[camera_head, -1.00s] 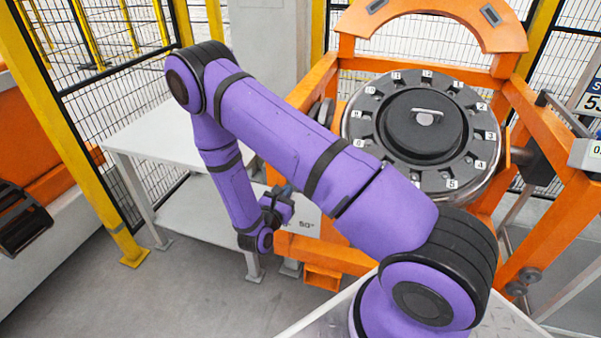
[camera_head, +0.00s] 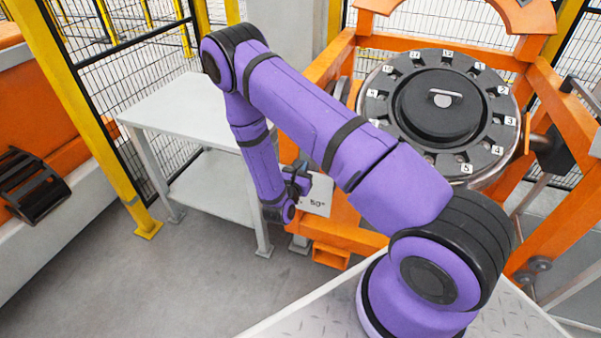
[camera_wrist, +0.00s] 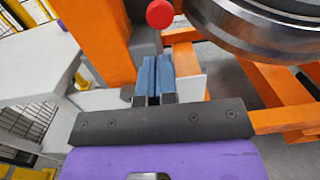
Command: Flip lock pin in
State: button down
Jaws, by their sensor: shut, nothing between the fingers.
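A red ball knob (camera_wrist: 160,13), which may be the lock pin's handle, shows at the top of the wrist view. My gripper (camera_wrist: 156,64) has its two blue fingers together, with nothing between them. The knob lies beyond the fingertips, apart from them in the picture. In the head view my gripper (camera_head: 302,178) is low beside the orange gantry frame (camera_head: 345,238), close to a pale plate marked 50° (camera_head: 318,197). The knob cannot be made out in the head view. The pin's own shaft is not clearly seen.
A round wheelset with a numbered dark ring (camera_head: 481,148) sits in the frame at the right. A grey two-level table (camera_head: 180,105) stands left of my arm, before a mesh fence. Grey floor (camera_head: 200,270) is clear in front of the table.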

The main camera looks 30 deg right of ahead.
jog(key=x, duration=0.9)
jog(key=shift+d, duration=0.1)
jog(key=shift+x, duration=1.95)
jog(key=shift+w, duration=0.15)
